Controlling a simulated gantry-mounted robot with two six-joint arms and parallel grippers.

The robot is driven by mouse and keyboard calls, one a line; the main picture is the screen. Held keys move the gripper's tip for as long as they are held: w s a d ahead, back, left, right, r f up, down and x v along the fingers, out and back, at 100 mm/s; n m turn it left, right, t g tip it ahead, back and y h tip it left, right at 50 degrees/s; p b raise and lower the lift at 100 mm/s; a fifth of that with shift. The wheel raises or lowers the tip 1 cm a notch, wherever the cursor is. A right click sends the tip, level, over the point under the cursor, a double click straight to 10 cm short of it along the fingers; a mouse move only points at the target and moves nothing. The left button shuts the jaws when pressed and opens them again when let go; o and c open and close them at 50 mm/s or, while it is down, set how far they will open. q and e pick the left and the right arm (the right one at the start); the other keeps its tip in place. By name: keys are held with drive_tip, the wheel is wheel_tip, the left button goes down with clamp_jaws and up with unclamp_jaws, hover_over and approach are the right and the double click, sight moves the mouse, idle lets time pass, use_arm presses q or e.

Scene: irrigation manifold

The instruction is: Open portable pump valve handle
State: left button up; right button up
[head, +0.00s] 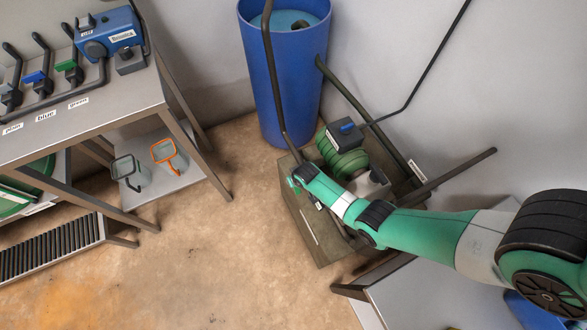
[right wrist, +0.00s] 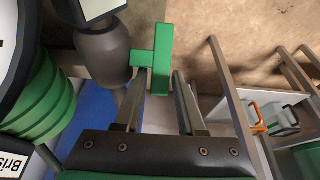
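The portable pump (head: 343,158) has a green ribbed body and sits in an olive-grey cart beside the blue barrel. In the right wrist view its green ribbed side (right wrist: 45,100) is at the left. A green T-shaped valve handle (right wrist: 161,62) stands by a dark rounded pipe fitting (right wrist: 103,55). My right gripper (head: 295,181) reaches in from the right over the cart's left edge. In the right wrist view its two fingers (right wrist: 158,85) are apart, one on each side of the handle, with narrow gaps visible. The handle is not clearly visible in the head view. My left gripper is not in view.
The tall blue barrel (head: 283,85) stands behind the cart (head: 310,225). Dark pipes and cart bars surround the pump. A metal table (head: 105,105) with labelled valves stands at the left. Floor between table and cart is clear.

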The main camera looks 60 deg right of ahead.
drive_tip(key=shift+w+d+f, duration=0.1)
drive_tip(key=shift+w+f, duration=0.1)
drive_tip(key=shift+f, duration=0.25)
clamp_jaws()
